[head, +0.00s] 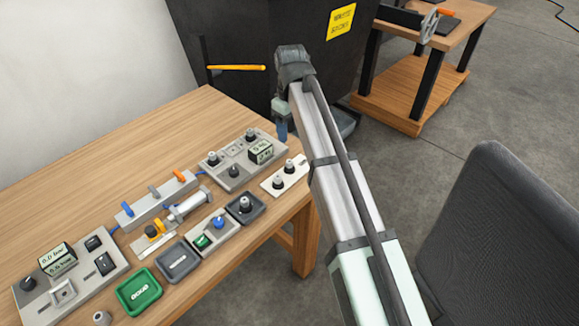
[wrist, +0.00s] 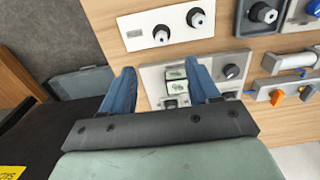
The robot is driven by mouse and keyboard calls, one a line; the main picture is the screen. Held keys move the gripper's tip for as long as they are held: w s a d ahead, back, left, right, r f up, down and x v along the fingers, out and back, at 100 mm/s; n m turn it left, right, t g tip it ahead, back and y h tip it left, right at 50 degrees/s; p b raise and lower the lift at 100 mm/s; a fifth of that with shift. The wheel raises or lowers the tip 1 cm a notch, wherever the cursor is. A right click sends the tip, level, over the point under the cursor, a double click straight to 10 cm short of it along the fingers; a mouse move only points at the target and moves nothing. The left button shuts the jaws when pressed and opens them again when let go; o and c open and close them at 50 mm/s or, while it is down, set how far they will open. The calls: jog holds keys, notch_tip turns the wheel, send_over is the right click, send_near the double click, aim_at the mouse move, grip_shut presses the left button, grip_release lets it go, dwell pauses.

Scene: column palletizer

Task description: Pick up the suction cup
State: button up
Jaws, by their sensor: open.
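Several parts look like suction cups, and I cannot tell which one is meant. Two dark cups with pale fittings stand on a white plate (head: 272,187) at the table's right edge; in the wrist view the cups (wrist: 161,34) and (wrist: 197,17) lie beyond the fingertips. Another cup (head: 244,203) sits in a dark square tray (head: 233,214), and it also shows in the wrist view (wrist: 263,13). A small grey loose piece (head: 102,318) stands at the front edge. My gripper (head: 282,130) is near the table's far right corner; its blue fingers (wrist: 162,76) are apart and empty.
A grey panel with a display (head: 261,151) stands near my gripper. A valve manifold (head: 158,203), a cylinder (head: 189,204), a green tray (head: 139,291) and a grey tray (head: 178,260) crowd the table (head: 150,140). A dark bin (head: 240,40) stands behind; the table's back left is bare.

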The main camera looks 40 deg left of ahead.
send_over(288, 160)
jog(key=f, duration=0.8)
jog(key=shift+d, duration=0.35)
jog(key=shift+a+f, duration=0.15)
jog(key=shift+f, duration=1.25)
jog(key=shift+a+f, duration=0.15)
jog(key=shift+f, duration=1.25)
jog(key=c, duration=1.1)
